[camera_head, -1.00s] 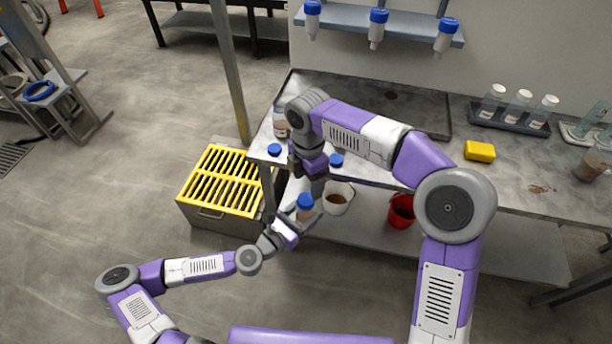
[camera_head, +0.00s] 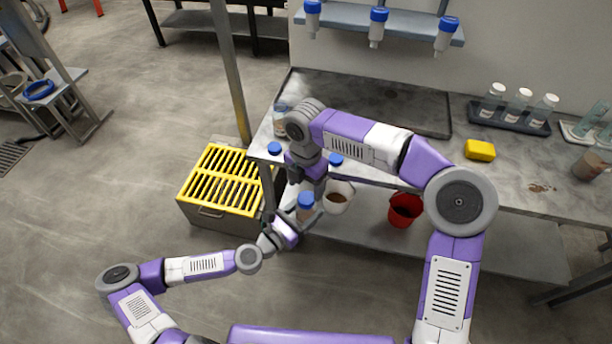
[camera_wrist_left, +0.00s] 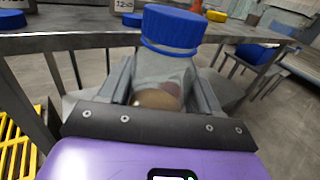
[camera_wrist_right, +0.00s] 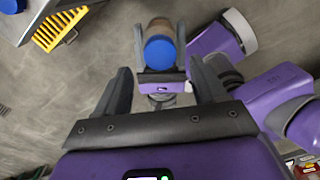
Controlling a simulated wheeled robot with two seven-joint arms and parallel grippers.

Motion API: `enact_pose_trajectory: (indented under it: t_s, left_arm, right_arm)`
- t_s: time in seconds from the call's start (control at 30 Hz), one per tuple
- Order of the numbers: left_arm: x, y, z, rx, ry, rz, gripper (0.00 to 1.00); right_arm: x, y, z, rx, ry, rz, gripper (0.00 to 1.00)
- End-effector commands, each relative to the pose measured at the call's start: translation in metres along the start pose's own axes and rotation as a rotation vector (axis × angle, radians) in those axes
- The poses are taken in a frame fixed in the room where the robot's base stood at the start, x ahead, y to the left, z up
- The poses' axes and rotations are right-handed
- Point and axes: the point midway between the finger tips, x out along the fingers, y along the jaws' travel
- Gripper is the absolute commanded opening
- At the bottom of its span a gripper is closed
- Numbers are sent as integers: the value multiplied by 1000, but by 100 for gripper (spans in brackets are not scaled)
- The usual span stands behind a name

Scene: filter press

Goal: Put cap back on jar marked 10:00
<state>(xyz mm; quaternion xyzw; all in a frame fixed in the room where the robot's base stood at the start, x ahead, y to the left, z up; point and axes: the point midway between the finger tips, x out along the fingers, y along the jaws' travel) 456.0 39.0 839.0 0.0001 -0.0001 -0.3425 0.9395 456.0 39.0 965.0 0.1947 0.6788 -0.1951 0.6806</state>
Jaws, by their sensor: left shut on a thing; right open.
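My left gripper (camera_wrist_left: 165,95) is shut on a clear jar (camera_wrist_left: 160,68) with brown contents and holds it upright in front of the bench. A blue ribbed cap (camera_wrist_left: 172,28) sits on top of this jar. Jar and cap also show in the head view (camera_head: 306,200). No label can be read on the held jar. My right gripper (camera_wrist_right: 159,78) is open and empty. It points down toward the blue cap (camera_wrist_right: 160,50), apart from it. In the head view the right gripper (camera_head: 318,190) is close beside the jar.
Two blue caps (camera_head: 274,148) (camera_head: 336,160) lie along the bench's front edge. A white bucket (camera_head: 338,198) and a red bucket (camera_head: 405,208) stand below. A yellow-slatted box (camera_head: 222,180) stands left of the bench. A yellow sponge (camera_head: 480,150) and jar rack (camera_head: 510,118) are at right.

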Motion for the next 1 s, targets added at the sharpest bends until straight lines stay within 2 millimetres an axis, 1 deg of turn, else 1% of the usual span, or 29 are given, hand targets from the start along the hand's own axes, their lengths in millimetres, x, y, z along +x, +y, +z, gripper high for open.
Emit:
enact_pose_trajectory:
  t_s: [0.03, 0.1, 0.3, 0.43, 0.7, 0.87, 1.0]
  left_arm:
    - [0, 0, 0, 0, -1, 0, 0]
    - [0, 0, 0, 0, -1, 0, 0]
    - [0, 0, 0, 0, -1, 0, 0]
    - [0, 0, 0, 0, -1, 0, 0]
    - [0, 0, 0, 0, -1, 0, 0]
    - [0, 0, 0, 0, -1, 0, 0]
    - [0, 0, 0, 0, -1, 0, 0]
  right_arm:
    - [10, -1, 0, 1, 2, -3, 71]
    - [20, 0, 0, -1, 3, -3, 71]
    - [42, 0, 0, 1, 1, -1, 71]
    - [48, 0, 0, 1, 1, 1, 71]
    - [48, 0, 0, 1, 0, 1, 71]
    - [48, 0, 0, 1, 0, 1, 46]
    - [48, 0, 0, 1, 0, 1, 25]
